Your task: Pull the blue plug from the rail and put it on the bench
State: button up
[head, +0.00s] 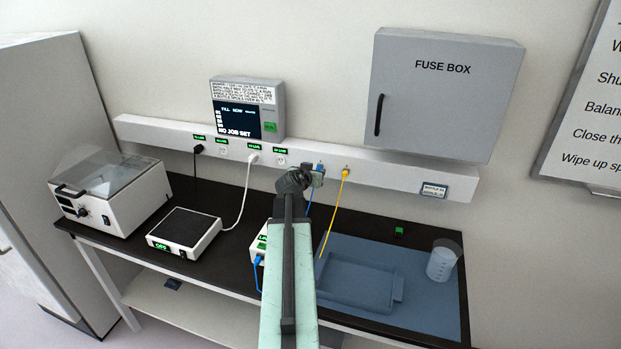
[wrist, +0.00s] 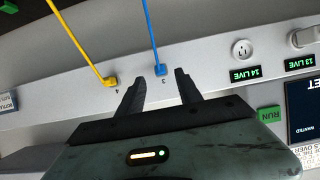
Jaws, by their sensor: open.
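The blue plug (wrist: 160,70) sits in the white wall rail (wrist: 205,75), with its blue cable running off the top of the wrist view. My gripper (wrist: 157,80) is open, with one finger on each side of the blue plug; whether they touch it I cannot tell. In the head view my gripper (head: 312,177) is at the rail, and the blue plug (head: 320,166) shows only in part beside it. The black bench (head: 225,205) stands below the rail.
A yellow plug (wrist: 111,82) sits in the rail close beside my gripper. A blue mat with a tray (head: 355,282) and a beaker (head: 441,262) are on the bench's right. A dark-topped device (head: 185,228) and a lidded machine (head: 110,190) stand left. The fuse box (head: 440,95) hangs above.

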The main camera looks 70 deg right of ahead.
aim_at(319, 169)
jog(key=x, duration=0.3)
jog(key=shift+b, duration=0.3)
grip_shut()
dwell(1.3)
